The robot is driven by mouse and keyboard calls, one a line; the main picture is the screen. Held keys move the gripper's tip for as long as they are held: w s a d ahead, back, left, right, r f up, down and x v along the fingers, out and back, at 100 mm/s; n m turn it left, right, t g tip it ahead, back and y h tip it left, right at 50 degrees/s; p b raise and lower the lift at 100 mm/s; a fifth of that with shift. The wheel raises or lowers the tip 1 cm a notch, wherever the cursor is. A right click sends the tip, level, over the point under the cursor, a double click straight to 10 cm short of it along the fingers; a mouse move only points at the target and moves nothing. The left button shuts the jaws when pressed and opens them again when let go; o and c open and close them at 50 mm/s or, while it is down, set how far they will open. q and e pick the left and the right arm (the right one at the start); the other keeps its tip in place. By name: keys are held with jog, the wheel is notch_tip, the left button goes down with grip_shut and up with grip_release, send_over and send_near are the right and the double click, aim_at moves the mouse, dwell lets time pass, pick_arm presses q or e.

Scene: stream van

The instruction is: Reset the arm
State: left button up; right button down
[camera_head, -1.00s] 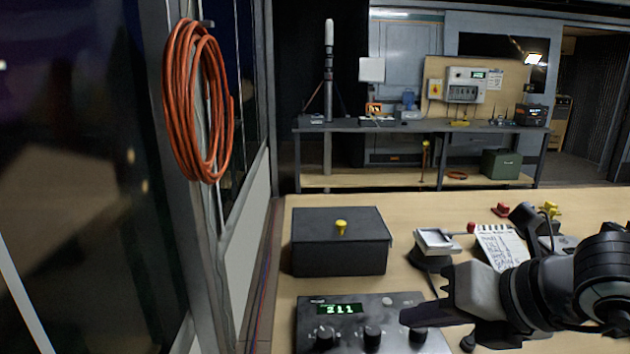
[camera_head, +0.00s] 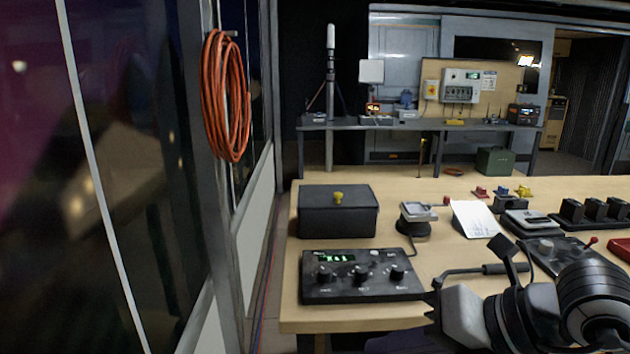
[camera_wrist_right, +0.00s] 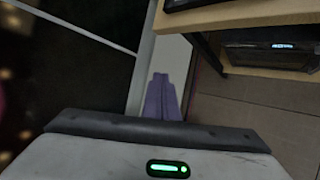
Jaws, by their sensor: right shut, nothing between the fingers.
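My right arm comes in at the lower right of the head view. In the right wrist view the gripper's fingers (camera_wrist_right: 162,92) are together and empty, over the gap between the table edge and the wall. My left gripper is in neither view.
On the table are a black lidded box (camera_head: 325,214) with a yellow knob, a small scale-like device (camera_head: 414,226), a white paper (camera_head: 473,220) and black devices at right. Coiled orange cable (camera_head: 226,95) hangs on the left wall. A shelved bench (camera_head: 390,126) stands behind.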

jog(key=s+a+r+m+g+y, duration=0.1)
jog(key=s+a+r+m+y, duration=0.35)
jog(key=a+y, duration=0.6)
jog(key=w+d+f+m+t+h, duration=0.3)
jog(key=d+f+m+t+h, duration=0.25)
jog(key=f+m, duration=0.4)
jog(key=w+d+f+m+t+h, duration=0.45)
jog(key=d+f+m+t, duration=0.2)
jog(key=m, duration=0.55)
jog(key=s+d+f+m+g+h, duration=0.2)
jog(key=s+f+m+g+h, duration=0.1)
jog(key=s+f, duration=0.6)
jog(key=s+d+f+m+g+h, duration=0.3)
jog(key=s+f, duration=0.6)
jog(key=f, duration=0.8)
jog(key=shift+m+g, duration=0.6)
jog(key=shift+g, duration=0.3)
